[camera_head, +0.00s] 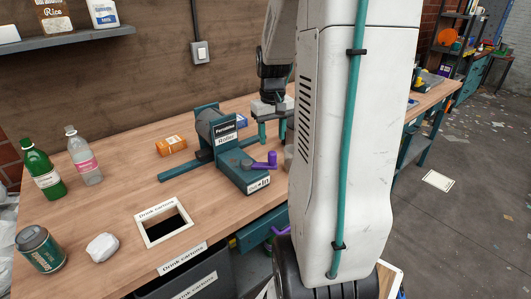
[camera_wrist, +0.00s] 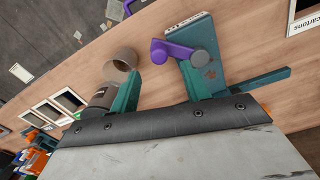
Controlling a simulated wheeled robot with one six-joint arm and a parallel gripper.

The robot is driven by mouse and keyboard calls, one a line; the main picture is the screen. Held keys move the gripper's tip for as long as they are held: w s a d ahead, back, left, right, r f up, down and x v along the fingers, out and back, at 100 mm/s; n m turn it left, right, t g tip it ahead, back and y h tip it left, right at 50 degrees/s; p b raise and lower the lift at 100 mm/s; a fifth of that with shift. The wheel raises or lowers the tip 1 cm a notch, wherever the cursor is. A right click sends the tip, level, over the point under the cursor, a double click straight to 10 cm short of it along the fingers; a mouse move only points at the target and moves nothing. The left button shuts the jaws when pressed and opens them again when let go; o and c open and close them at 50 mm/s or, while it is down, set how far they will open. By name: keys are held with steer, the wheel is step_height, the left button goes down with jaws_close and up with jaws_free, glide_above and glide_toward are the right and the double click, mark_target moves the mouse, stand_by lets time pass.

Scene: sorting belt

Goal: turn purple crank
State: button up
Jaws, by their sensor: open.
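The purple crank (camera_head: 267,161) is on the near end of the teal Permanent Roller machine (camera_head: 241,178), which stands on the workbench. In the wrist view the crank (camera_wrist: 170,50) joins a grey round hub, and its knob end points left. My gripper (camera_head: 272,140) is above the bench, behind and slightly right of the crank in the head view. Its two teal fingers are spread apart with nothing between them. In the wrist view the gripper (camera_wrist: 158,85) has the crank beyond its fingertips, not touching as far as I can tell. My arm hides the bench to the right.
A grey-brown cup (camera_wrist: 121,64) stands beside the crank. Bottles (camera_head: 86,157), a can (camera_head: 40,249), a white crumpled item (camera_head: 102,247) and a framed drink-cartons opening (camera_head: 163,222) are at left. Bare bench lies between them.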

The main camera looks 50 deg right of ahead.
mark_target(273, 152)
step_height(273, 152, down, 8)
steer(key=shift+d+r, duration=0.1)
stand_by(0.4)
jaws_close()
steer(key=shift+s, duration=0.1)
